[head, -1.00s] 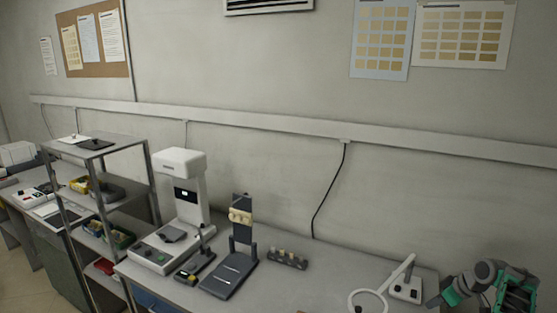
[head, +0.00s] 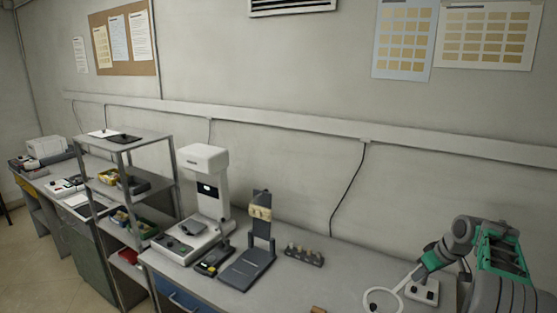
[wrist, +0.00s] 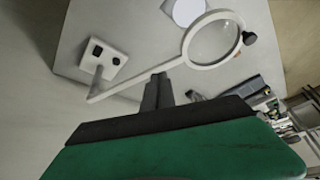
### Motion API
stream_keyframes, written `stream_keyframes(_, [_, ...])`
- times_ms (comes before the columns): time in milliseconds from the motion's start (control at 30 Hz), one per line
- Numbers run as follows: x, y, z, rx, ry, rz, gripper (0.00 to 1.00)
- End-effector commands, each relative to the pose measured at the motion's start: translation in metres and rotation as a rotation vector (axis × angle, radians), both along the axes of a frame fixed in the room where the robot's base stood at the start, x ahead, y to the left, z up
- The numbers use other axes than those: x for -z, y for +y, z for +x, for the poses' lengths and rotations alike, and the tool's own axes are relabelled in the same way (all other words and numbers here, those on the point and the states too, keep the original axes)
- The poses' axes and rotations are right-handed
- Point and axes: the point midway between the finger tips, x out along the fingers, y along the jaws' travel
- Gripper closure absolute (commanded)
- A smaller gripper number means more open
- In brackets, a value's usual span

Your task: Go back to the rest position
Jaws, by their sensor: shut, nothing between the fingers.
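My gripper (wrist: 157,93) shows in the wrist view as two dark fingers shut together with nothing between them. It is above the bench, close to the white arm of a magnifier lamp in the picture; I cannot tell how far apart they are. In the head view my green and grey arm is at the lower right, and the fingers cannot be made out there.
The magnifier lamp has a white ring (wrist: 213,40) and a box base (wrist: 103,61). Left along the bench are a small block rack (head: 304,256), a dark stand (head: 247,270), a white instrument (head: 205,160) and a metal shelf (head: 120,142).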

Motion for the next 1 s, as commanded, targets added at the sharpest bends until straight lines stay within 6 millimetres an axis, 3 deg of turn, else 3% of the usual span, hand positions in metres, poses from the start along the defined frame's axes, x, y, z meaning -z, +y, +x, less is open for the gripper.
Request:
stream_keyframes(33, [-0.020,0.026,0.002,0.006,0.003,-0.005,1.00])
stream_keyframes(133, [-0.055,0.082,-0.006,0.044,0.018,-0.010,1.00])
stream_keyframes(267, [-0.092,0.157,-0.037,0.103,0.034,-0.017,1.00])
stream_keyframes(400, [-0.112,0.226,-0.089,0.166,0.044,-0.023,1.00])
stream_keyframes(500, [-0.116,0.265,-0.136,0.211,0.046,-0.027,1.00])
stream_keyframes(600, [-0.109,0.293,-0.185,0.257,0.044,-0.030,1.00])
stream_keyframes(733, [-0.092,0.312,-0.237,0.307,0.041,-0.030,1.00])
stream_keyframes(833, [-0.081,0.317,-0.259,0.330,0.039,-0.030,1.00])
stream_keyframes(1000, [-0.076,0.318,-0.266,0.342,0.040,-0.029,1.00])
